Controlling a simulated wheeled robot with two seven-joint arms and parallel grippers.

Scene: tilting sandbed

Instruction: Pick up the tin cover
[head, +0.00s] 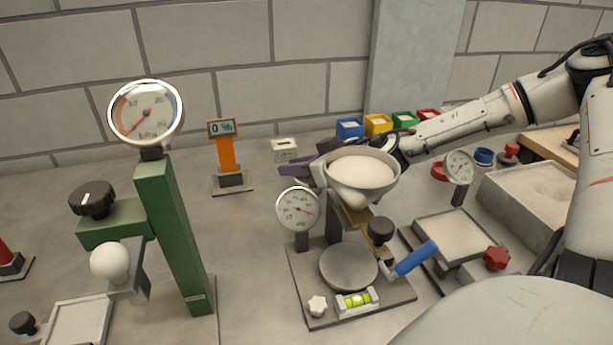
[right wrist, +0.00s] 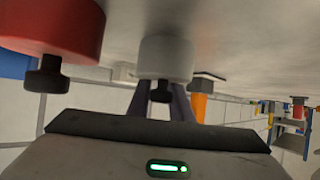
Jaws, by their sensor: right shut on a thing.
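In the right wrist view, which is upside down, a white round cover (right wrist: 166,58) with a black knob (right wrist: 161,88) lines up with my right gripper (right wrist: 160,100). The knob shows between its two purple fingers, and the gripper is shut on it. In the head view my right gripper (head: 302,165) is behind the sand-filled bowl (head: 362,184), its purple fingers showing at the bowl's left. The bowl hides the rest of the gripper and the cover there. My left gripper is not in view.
A red round body (right wrist: 60,25) with a black knob is close in the wrist view. The dial gauge (head: 298,209) and round plate (head: 349,266) stand in front of the bowl. An orange display post (head: 226,153) is left. Coloured boxes (head: 378,124) line the wall.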

